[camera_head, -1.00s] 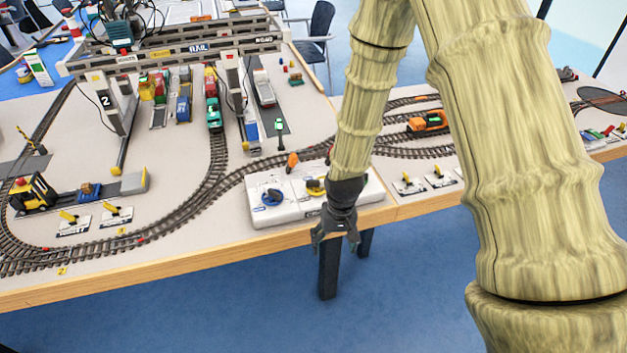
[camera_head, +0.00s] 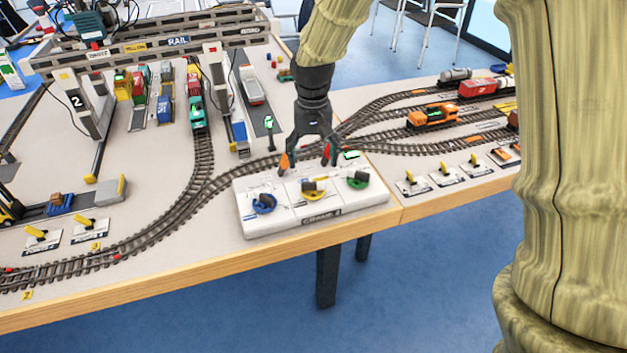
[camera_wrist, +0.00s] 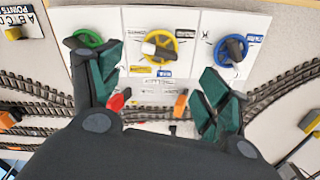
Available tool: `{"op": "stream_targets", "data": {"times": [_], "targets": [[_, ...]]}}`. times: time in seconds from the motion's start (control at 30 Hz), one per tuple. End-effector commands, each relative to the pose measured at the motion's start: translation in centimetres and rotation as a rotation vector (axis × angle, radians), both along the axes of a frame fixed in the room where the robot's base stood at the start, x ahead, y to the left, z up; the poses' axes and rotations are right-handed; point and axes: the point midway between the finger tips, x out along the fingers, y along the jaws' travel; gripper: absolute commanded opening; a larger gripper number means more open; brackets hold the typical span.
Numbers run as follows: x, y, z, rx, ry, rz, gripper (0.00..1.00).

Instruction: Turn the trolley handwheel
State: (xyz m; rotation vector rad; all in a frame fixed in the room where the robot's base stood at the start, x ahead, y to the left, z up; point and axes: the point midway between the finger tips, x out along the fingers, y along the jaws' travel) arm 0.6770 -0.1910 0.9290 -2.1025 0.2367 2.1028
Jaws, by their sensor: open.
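A white control panel (camera_head: 275,229) at the table's front edge carries three handwheels: blue (camera_head: 263,204), yellow (camera_head: 314,190) and green (camera_head: 357,180). I cannot read which is the trolley wheel. My gripper (camera_head: 312,152) is open and empty, pointing down at the panel's back edge, behind the yellow wheel. In the wrist view, the open fingers (camera_wrist: 160,72) spread wide. The yellow wheel (camera_wrist: 160,45) lies beyond and between the fingertips, with the green wheel (camera_wrist: 88,40) by the left finger and the blue wheel (camera_wrist: 231,50) by the right. No wheel is gripped.
A gantry crane (camera_head: 170,48) stands at the back left. An orange locomotive (camera_head: 432,116) stands to the right.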

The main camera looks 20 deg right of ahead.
Motion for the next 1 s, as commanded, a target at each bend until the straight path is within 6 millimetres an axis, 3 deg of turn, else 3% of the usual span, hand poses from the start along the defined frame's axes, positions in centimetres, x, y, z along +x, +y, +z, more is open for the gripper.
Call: {"op": "stream_targets", "data": {"times": [0.2,0.5,1.0], "targets": [[-0.1,-0.1,-3.8,0.000,0.003,0.000,0.77],[-0.1,-0.3,-7.6,-0.001,0.001,-0.003,0.77],[-0.1,-0.3,-8.7,0.000,-0.001,-0.003,0.75]]}}
